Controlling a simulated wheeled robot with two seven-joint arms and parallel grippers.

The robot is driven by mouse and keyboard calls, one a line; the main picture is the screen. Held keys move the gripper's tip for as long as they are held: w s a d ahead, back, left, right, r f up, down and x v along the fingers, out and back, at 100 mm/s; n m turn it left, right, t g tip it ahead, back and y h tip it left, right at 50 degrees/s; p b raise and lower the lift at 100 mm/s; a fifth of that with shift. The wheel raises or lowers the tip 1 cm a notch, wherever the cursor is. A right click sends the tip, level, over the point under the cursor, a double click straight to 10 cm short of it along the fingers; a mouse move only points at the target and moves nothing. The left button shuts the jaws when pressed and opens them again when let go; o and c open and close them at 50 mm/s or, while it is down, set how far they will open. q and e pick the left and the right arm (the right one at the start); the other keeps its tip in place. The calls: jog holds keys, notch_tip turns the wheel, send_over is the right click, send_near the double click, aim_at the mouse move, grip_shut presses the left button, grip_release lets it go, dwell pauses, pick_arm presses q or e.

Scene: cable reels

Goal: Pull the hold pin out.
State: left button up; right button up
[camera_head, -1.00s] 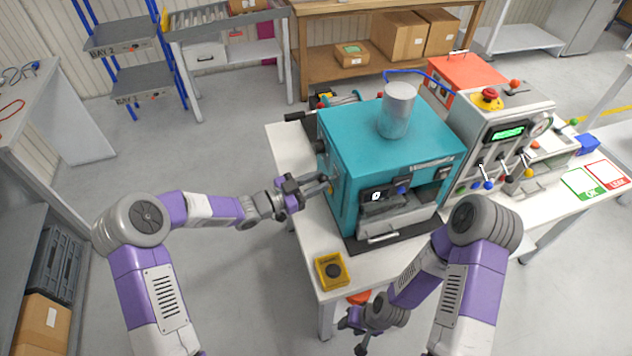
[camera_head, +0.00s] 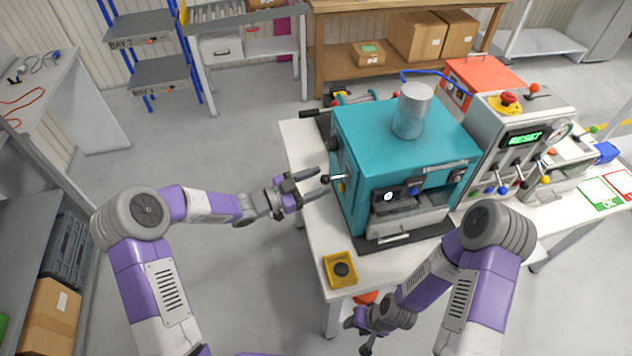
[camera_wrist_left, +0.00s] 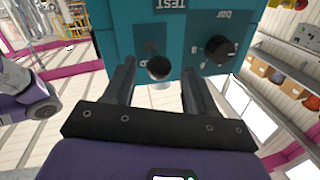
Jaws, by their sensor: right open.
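The teal machine (camera_head: 395,140) stands on the white bench. The hold pin, a dark ball knob (camera_head: 326,179) on a thin rod, sticks out of its left side. In the left wrist view the knob (camera_wrist_left: 158,67) shows in the gap between my fingers, with no finger seen touching it. My left gripper (camera_head: 319,182) is open and empty, with its fingertips close to the knob. It also shows in the left wrist view (camera_wrist_left: 158,75). My right gripper (camera_head: 356,336) is open, low in front of the bench; nothing shows in it.
A second black knob (camera_wrist_left: 220,48) sits beside the pin on the same panel. A grey control console (camera_head: 515,135) stands right of the machine. Free floor lies left of the bench.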

pick_arm(q)
jog(key=v, duration=0.7)
jog(key=shift+a, duration=0.2)
jog(key=shift+s, duration=0.1)
jog(key=s+d+f+n+y, duration=0.1)
jog(key=s+f+n+y, duration=0.1)
jog(key=f+n+y, duration=0.3)
jog(key=s+f+n+g+y, duration=0.1)
jog(key=s+f+n, duration=0.2)
jog(key=f, duration=0.5)
jog(key=s+d+f+n+y, duration=0.1)
jog(key=s+f+n+y, duration=0.1)
jog(key=f+n+y, duration=0.3)
jog(key=s+f+n+g, duration=0.2)
jog(key=s+f+g, duration=0.1)
jog(key=s, duration=0.6)
jog(key=s+a+f+n+g, duration=0.1)
jog(key=s+f+g, duration=0.3)
jog(key=s, duration=0.5)
notch_tip(320, 180, down, 2)
jog(key=shift+s+f+n+y, duration=0.2)
jog(key=shift+n+y, duration=0.1)
jog(key=shift+n, duration=0.2)
